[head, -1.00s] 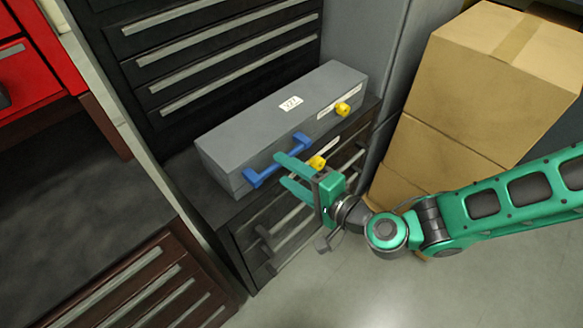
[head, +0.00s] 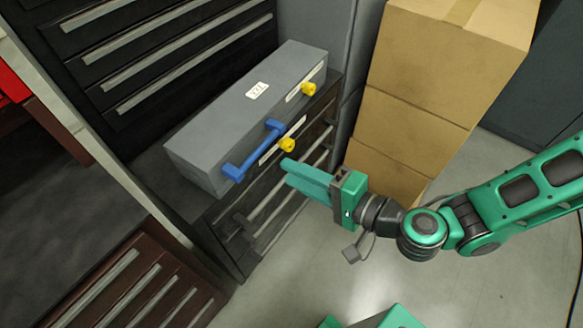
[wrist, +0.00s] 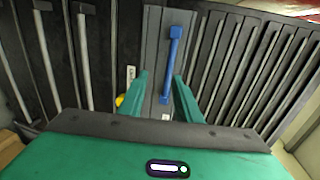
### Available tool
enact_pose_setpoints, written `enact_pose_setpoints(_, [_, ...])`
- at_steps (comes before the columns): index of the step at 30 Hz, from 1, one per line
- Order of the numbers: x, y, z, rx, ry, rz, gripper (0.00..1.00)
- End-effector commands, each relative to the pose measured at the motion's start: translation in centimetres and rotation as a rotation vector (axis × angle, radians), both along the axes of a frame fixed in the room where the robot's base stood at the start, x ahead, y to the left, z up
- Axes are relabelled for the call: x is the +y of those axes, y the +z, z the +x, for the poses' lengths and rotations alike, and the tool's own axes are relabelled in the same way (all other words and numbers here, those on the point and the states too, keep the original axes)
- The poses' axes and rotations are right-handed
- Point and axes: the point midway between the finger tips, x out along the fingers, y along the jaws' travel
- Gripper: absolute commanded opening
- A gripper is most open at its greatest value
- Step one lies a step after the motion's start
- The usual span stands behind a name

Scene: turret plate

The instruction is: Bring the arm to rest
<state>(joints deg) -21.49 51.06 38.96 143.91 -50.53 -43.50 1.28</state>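My gripper (head: 304,176) is green and hangs in the air in front of the grey toolbox's lower right side, apart from the blue handle. In the wrist view its two fingers (wrist: 160,92) stand apart with nothing between them touching. The blue handle (head: 256,150) is on the front of the grey case (head: 240,105), which sits on a dark drawer cabinet. The handle also shows beyond the fingertips in the wrist view (wrist: 171,65). My arm reaches in from the right in the head view.
Yellow knobs (head: 308,89) stick out of the case's front. Cardboard boxes (head: 420,90) are stacked to the right. Black drawers (head: 170,50) stand behind, and brown drawers (head: 130,285) are at lower left. The floor (head: 400,280) below the arm is open.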

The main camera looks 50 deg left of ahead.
Motion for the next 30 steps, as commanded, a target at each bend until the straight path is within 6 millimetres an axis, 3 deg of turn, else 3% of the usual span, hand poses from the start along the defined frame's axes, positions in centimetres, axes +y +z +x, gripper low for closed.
enact_pose_setpoints(20, [-0.4, -0.2, 0.5, -0.025, 0.008, -0.010, 0.31])
enact_pose_setpoints(26, [-3.9, -2.0, 4.1, -0.192, 0.060, -0.120, 0.31])
enact_pose_setpoints(30, [-8.6, -4.0, 8.3, -0.325, 0.095, -0.270, 0.31])
